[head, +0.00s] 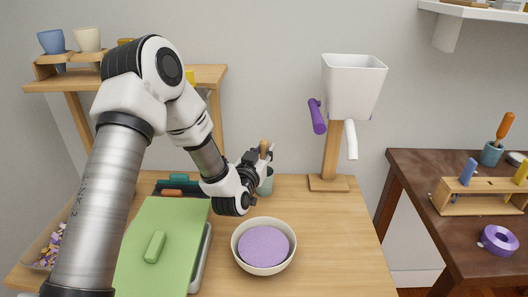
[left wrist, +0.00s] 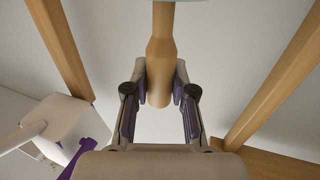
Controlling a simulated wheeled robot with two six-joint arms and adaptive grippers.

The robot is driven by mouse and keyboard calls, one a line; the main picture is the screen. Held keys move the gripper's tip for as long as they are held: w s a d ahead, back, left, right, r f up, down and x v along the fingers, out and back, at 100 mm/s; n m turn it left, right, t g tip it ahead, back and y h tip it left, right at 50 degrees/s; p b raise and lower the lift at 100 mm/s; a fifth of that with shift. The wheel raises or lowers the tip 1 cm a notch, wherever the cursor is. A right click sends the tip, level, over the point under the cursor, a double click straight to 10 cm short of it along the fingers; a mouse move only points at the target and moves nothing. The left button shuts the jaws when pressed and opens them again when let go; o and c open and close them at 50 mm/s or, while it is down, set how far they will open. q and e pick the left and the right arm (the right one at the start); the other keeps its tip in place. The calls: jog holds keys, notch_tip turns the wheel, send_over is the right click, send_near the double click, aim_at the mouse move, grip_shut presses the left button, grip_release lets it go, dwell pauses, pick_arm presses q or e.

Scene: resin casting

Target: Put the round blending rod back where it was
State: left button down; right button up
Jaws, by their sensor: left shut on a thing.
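A rod with a rounded wooden handle (head: 263,147) stands roughly upright in my left gripper (head: 262,159). The gripper is shut on the handle, whose end sticks up between the fingers. In the left wrist view the handle (left wrist: 160,55) lies between the two fingertips (left wrist: 160,92), and a pale green edge (left wrist: 178,1) shows at the top. A grey-green cup (head: 267,183) stands on the wooden table just below the gripper, partly hidden by it. The rod's lower end is hidden; I cannot tell whether it is inside the cup. My right gripper is not in view.
A bowl (head: 238,257) of purple material stands in front of the cup. A white hopper (head: 352,85) on a wooden post (head: 331,160) stands at the right rear. A wooden shelf (head: 210,75) is behind my arm.

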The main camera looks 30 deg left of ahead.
pick_arm(q)
jog(key=shift+f, duration=0.1)
jog(key=c, duration=1)
grip_release()
jog(key=shift+o, duration=0.2)
jog(key=shift+s+r, duration=0.1)
jog(key=shift+r, duration=0.15)
jog(key=v, duration=0.7)
jog(key=shift+s, duration=0.2)
jog(key=shift+f, duration=0.1)
